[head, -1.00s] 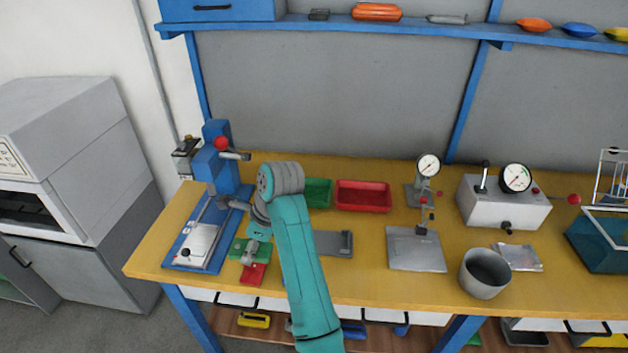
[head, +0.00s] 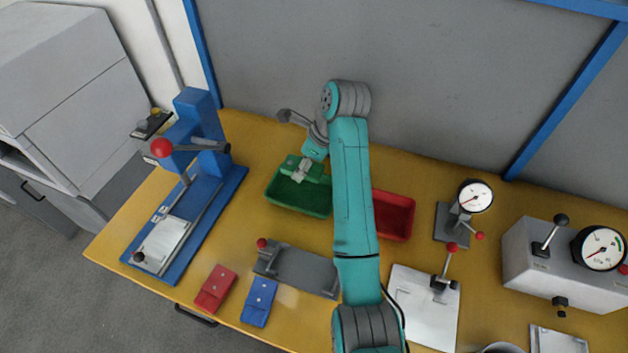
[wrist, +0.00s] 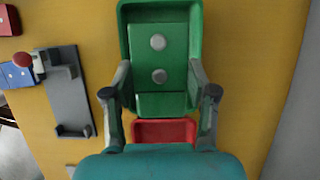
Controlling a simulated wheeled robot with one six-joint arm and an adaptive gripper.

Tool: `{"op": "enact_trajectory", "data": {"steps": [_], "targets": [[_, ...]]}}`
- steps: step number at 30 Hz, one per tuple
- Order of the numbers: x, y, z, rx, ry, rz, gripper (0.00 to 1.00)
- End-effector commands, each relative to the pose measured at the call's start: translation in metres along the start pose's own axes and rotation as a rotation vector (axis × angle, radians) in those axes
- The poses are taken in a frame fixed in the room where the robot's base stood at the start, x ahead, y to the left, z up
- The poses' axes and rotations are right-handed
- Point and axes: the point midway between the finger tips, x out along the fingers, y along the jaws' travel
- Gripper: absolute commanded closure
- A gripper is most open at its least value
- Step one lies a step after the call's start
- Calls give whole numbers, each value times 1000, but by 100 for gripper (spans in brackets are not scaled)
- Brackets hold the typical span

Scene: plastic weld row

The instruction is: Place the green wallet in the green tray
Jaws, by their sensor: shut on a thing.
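The green wallet (wrist: 158,60) is in my gripper (wrist: 160,95), with a finger on each side of it. It has two round silver snaps. In the head view the green wallet (head: 303,168) is over the far part of the green tray (head: 298,199). In the wrist view the rim of the green tray (wrist: 125,22) shows around the wallet's far end. I cannot tell whether the wallet touches the tray floor. My gripper (head: 300,173) is over the tray and shut on the wallet.
A red tray (head: 393,214) stands right of the green tray, partly behind my arm. A grey fixture (head: 297,268), a red wallet (head: 215,288) and a blue wallet (head: 259,302) lie nearer the front edge. A blue press (head: 190,195) stands at left.

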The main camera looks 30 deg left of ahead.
Motion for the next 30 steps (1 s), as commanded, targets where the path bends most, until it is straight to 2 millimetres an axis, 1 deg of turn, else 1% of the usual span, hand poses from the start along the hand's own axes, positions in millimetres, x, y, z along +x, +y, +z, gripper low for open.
{"op": "enact_trajectory", "data": {"steps": [4, 9, 14, 17, 21, 23, 25, 30], "targets": [[14, 0, -6, 0, 1, 2, 83], [38, 1, -16, 2, 2, 3, 83], [50, 0, -21, 0, 1, 2, 83], [60, 0, -25, 1, 1, 2, 83], [81, 1, -34, 2, 1, 3, 83], [88, 0, -36, 1, 1, 2, 83], [92, 0, -38, 0, 0, 1, 83], [92, 0, -38, 0, 0, 0, 83]]}}
